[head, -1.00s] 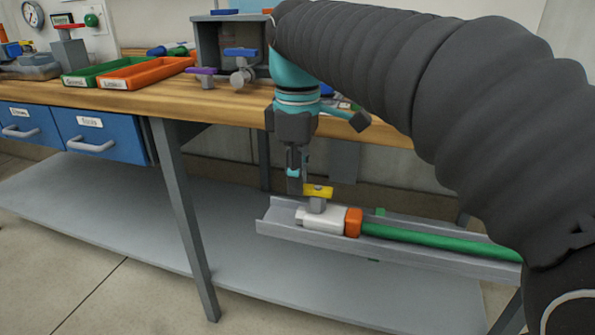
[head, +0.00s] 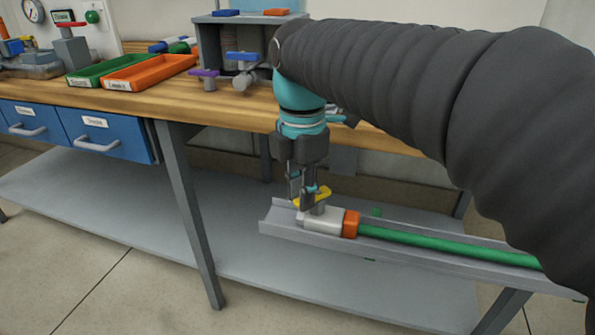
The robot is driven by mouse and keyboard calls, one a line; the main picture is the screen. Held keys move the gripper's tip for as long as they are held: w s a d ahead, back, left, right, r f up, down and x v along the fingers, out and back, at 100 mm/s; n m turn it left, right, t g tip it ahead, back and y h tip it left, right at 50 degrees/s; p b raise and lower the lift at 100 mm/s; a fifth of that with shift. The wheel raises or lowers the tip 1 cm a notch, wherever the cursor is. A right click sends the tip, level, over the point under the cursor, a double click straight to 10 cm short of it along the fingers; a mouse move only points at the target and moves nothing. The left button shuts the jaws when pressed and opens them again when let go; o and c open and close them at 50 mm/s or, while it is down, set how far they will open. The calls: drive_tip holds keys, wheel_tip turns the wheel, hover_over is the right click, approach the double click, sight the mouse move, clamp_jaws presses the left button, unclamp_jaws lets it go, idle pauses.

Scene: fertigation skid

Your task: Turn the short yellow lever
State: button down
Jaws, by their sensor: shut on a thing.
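The short yellow lever (head: 323,191) sits on top of a white valve body (head: 320,222) with an orange collar (head: 350,224) and a green hose (head: 430,246). The valve and hose lie in a grey channel (head: 283,227) in front of the bench. My gripper (head: 308,203) points down over the valve, with its fingers shut on the yellow lever. The fingers hide part of the lever. The lever looks angled across the valve body.
The wooden bench top (head: 235,102) carries a green tray (head: 92,76), an orange tray (head: 148,72), and valves with purple (head: 204,73) and blue (head: 242,56) levers. A bench leg (head: 190,215) stands left of the channel. The lower shelf (head: 100,205) is bare.

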drive_tip(key=n, duration=0.2)
drive_tip(key=s+n+p, duration=0.1)
drive_tip(key=shift+d+n, duration=0.4)
drive_tip(key=shift+s+d+n+p, duration=0.1)
drive_tip(key=shift+d+n+p, duration=0.2)
drive_tip(key=shift+n, duration=0.6)
drive_tip(key=shift+s+d+n+p, duration=0.15)
drive_tip(key=shift+n+p, duration=0.1)
drive_tip(key=shift+n, duration=0.65)
drive_tip(key=c, duration=1)
unclamp_jaws()
drive_tip(key=shift+c, duration=0.2)
wheel_tip(320, 180, up, 12)
